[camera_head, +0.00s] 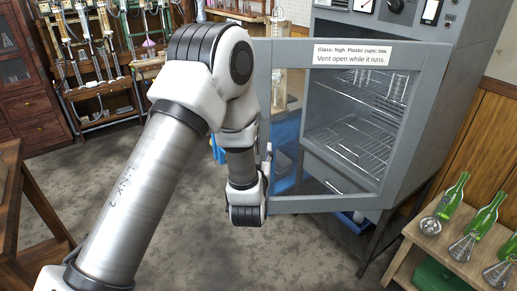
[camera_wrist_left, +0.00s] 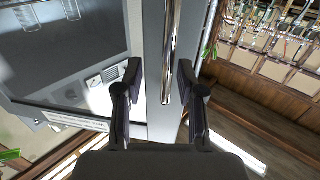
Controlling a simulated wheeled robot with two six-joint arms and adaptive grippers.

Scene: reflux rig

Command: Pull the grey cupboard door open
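The grey cupboard door (camera_head: 421,114) has a glass pane and a white label at its top. It stands ajar: through the pane I see the cupboard's front edge, wire racks and bare room to the left. In the left wrist view the door's grey frame (camera_wrist_left: 155,40) carries a shiny vertical bar handle (camera_wrist_left: 171,45). My left gripper (camera_wrist_left: 158,78) is open, its two fingers apart on either side of the handle's lower part, the handle closer to the right finger. In the head view my wrist hides the handle. My right gripper is not in view.
A low wooden stand (camera_head: 408,246) with green bottles and flasks is at the lower right. A wooden table (camera_head: 14,207) is at the left edge. A glassware bench (camera_head: 110,86) stands behind. The grey floor in front of the door is clear.

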